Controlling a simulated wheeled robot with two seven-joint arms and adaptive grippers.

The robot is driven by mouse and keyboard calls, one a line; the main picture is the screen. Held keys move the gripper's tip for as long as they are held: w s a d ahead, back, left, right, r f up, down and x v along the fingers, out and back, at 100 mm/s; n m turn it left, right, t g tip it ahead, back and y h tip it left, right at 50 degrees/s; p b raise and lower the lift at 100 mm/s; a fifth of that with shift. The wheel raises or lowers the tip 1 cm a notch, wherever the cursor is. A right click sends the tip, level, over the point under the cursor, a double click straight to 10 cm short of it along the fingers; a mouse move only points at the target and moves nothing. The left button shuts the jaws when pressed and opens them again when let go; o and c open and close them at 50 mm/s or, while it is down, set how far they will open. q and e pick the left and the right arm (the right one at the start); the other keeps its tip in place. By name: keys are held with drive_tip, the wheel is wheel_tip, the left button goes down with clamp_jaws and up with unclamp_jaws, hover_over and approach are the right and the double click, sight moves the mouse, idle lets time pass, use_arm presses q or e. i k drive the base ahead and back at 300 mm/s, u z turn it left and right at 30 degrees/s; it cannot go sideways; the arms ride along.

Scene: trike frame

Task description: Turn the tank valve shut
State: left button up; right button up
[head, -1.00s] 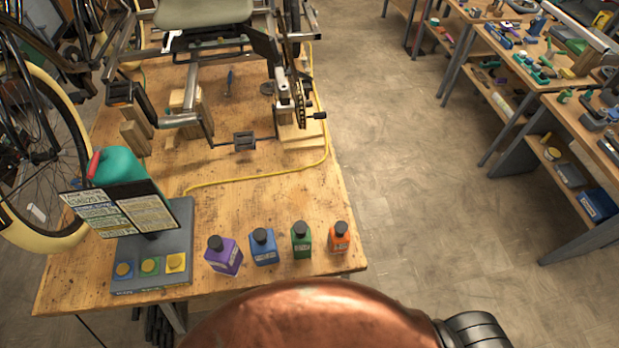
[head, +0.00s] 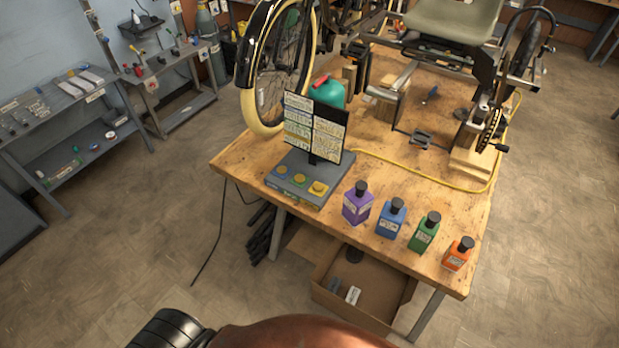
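A grey gas cylinder (head: 209,62) stands upright at the back left, beside the end of a small grey bench. Its top end is near the upper edge of the head view; the valve is too small to make out, so I cannot tell how it is set. A teal container (head: 329,92) with a red part on top stands on the wooden table, partly behind a sign board. Neither my left nor my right gripper is in view.
The wooden table (head: 236,163) holds a trike frame, sign board (head: 313,127) and several bottles (head: 392,218). An open cardboard box (head: 382,290) is beneath it. Grey benches (head: 70,100) line the left wall. Open floor (head: 150,220) lies between them and the table.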

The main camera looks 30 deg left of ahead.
sight(326, 75)
drive_tip(key=u, duration=0.05)
drive_tip(key=k, duration=0.15)
drive_tip(key=u, duration=0.3)
drive_tip(key=i, duration=0.65)
drive_tip(key=u, duration=0.55)
